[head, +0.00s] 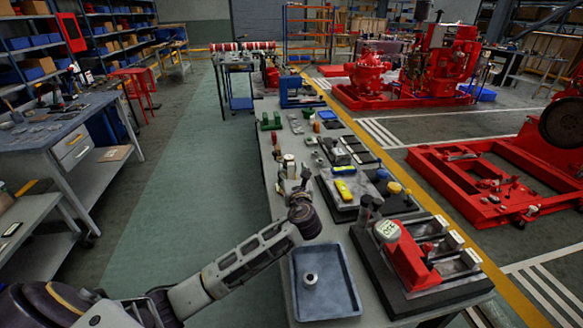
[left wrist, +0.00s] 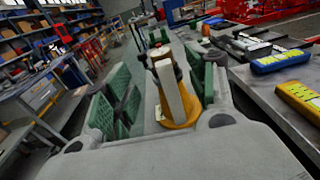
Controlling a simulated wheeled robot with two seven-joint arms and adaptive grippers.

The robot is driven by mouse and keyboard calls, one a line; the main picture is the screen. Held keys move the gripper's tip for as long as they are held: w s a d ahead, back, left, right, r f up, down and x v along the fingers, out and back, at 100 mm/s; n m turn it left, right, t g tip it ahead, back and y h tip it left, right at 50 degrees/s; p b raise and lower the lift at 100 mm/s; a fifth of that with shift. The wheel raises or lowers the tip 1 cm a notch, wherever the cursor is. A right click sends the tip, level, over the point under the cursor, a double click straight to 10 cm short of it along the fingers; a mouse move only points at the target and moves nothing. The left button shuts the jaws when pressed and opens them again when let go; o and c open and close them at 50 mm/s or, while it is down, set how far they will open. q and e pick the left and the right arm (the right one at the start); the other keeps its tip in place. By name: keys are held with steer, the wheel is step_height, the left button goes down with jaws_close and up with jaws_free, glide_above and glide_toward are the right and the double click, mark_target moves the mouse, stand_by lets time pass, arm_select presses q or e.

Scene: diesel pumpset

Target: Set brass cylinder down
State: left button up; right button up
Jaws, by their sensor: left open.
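My left gripper (head: 290,180) is open over the near part of the long workbench, its green-padded fingers spread in the left wrist view (left wrist: 158,95). Between the fingers stands a brass-coloured piece (left wrist: 180,112) with a broad round yellow base and a pale strip up its side. I take it to be the brass cylinder. It seems to stand upright, with a gap to the left pads; contact at the right pads cannot be told. In the head view the gripper hides most of it. My right gripper is not in view.
A blue-grey tray (head: 325,305) holding a small round metal part (head: 310,279) lies at the bench's near end. A yellow meter (head: 344,190) and a fixture with a red block (head: 405,257) are to the right. Green blocks (head: 271,121) stand farther back. A green aisle is left.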

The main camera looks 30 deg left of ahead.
arm_select(q)
steer(key=shift+v, duration=1.55)
